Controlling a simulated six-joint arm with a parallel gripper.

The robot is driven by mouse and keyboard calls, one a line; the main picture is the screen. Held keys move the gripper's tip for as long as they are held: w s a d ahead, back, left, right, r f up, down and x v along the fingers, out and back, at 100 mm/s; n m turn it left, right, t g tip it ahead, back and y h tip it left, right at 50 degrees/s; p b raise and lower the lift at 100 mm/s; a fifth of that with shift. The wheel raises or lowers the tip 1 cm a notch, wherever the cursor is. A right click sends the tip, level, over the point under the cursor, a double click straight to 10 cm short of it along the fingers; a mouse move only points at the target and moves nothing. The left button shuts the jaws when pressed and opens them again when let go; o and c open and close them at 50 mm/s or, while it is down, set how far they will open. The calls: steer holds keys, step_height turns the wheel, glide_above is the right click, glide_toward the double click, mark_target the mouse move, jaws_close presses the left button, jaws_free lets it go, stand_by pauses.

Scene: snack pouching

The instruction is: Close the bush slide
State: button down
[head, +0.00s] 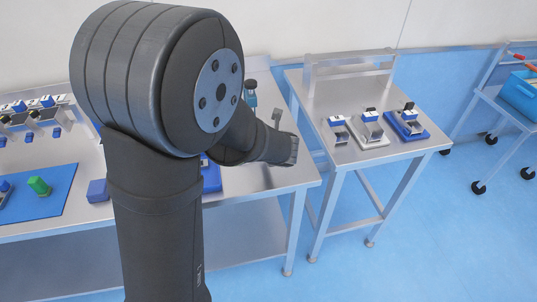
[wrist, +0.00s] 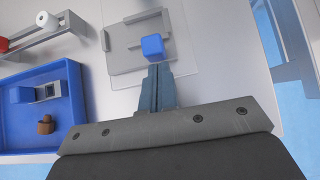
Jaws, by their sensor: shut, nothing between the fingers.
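In the wrist view, a flat grey plate assembly (wrist: 122,37) lies on the metal table, with a blue block (wrist: 152,47) on it. I take this to be the bush slide, with the block as its handle, but cannot be sure. A clear sheet or base (wrist: 184,62) seems to lie under the plate. My gripper (wrist: 160,68) is shut with nothing between its fingers. Its tips appear just short of the blue block in the picture; I cannot tell whether they touch it. In the head view my arm hides the fingers and most of this spot.
A blue tray (wrist: 74,112) at left holds a blue block, a grey block and a brown part (wrist: 45,125). Behind it is a metal rail with a white roll (wrist: 46,19). In the head view, a second table (head: 350,85) with several small fixtures stands right, beyond a gap.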

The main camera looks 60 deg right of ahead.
steer(key=shift+w+d, duration=0.1)
steer(key=w+d, duration=0.5)
steer(key=w, duration=0.1)
steer(key=shift+d, duration=0.4)
steer(key=shift+w+d+r, duration=0.15)
steer(key=s+a, duration=0.3)
steer(key=shift+s+a+r, duration=0.25)
steer(key=shift+s, duration=0.1)
steer(key=v, duration=0.9)
